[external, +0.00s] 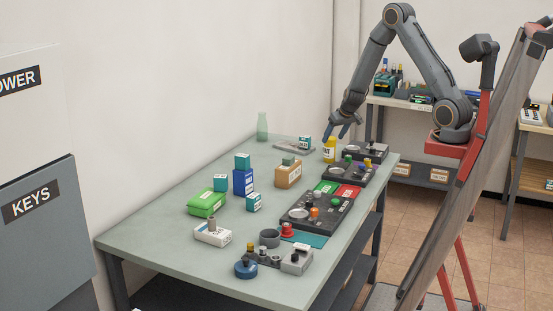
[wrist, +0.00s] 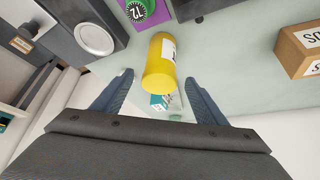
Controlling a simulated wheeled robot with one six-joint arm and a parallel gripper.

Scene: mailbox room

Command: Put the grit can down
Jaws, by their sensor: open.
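The grit can, a yellow cylinder with a white label (external: 329,152), stands upright on the table near its far right end. In the wrist view the can (wrist: 159,66) shows just beyond and between my fingertips. My gripper (external: 336,131) is open, with its blue-grey fingers close above the can and apart from each other. In the wrist view my gripper (wrist: 158,80) holds nothing. Whether a finger touches the can cannot be told.
Dark control boxes (external: 346,175) line the table's right side. A wooden box (external: 288,173), a blue box (external: 243,183) and a green box (external: 206,203) stand leftward. A grey scale (external: 294,149) and a glass bottle (external: 262,127) are behind. Bare table (external: 150,232) lies at the left.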

